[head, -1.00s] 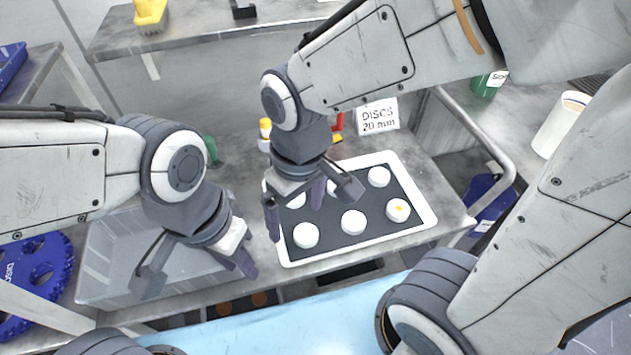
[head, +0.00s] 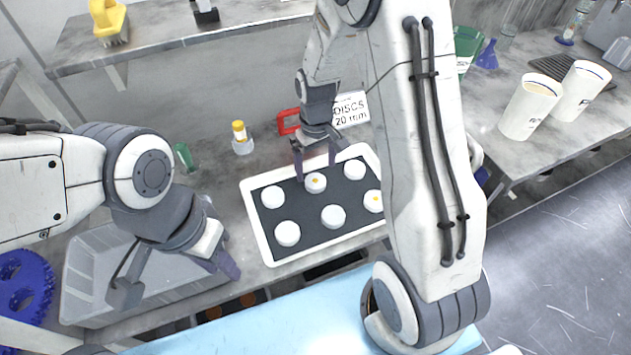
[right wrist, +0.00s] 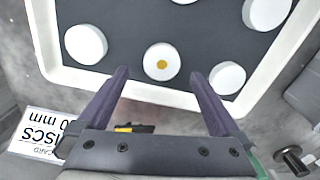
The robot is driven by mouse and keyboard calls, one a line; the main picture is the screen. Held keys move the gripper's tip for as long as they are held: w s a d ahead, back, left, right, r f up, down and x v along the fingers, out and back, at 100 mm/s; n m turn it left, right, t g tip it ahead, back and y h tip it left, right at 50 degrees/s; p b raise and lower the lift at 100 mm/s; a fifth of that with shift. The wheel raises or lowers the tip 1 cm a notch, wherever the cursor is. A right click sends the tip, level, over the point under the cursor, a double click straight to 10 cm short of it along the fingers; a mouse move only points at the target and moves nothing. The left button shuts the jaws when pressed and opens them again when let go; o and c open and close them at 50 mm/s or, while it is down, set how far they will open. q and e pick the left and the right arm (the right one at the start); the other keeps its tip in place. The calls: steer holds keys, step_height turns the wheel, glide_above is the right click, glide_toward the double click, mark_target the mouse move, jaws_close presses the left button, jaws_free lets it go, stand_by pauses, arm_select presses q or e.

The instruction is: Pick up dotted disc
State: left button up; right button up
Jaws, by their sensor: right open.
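A white tray (head: 262,243) with a dark inset holds several white discs in two rows. One dotted disc (head: 316,183), with an orange dot, is in the middle of the back row. A second dotted disc (head: 374,201) is at the right of the front row, partly beside my right arm. My right gripper (head: 318,170) is open above the back-row dotted disc. In the right wrist view this disc (right wrist: 162,62) lies just ahead of the gap between the fingertips (right wrist: 158,74), with nothing gripped. My left gripper (head: 176,276) is open and empty, left of the tray.
Plain discs (right wrist: 86,44) and (right wrist: 227,78) flank the dotted one closely. A "DISCS 20 mm" sign (head: 350,109), a red object (head: 288,121) and a yellow-capped bottle (head: 241,138) stand behind the tray. A grey bin (head: 88,285) is below my left gripper.

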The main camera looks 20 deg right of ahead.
mark_target(316, 181)
steer(key=f, duration=0.4)
steer(key=shift+s+a+f, duration=0.1)
steer(key=shift+s+f, duration=0.1)
steer(key=shift+f, duration=0.05)
steer(key=shift+c, duration=0.3)
steer(key=c, duration=1.4)
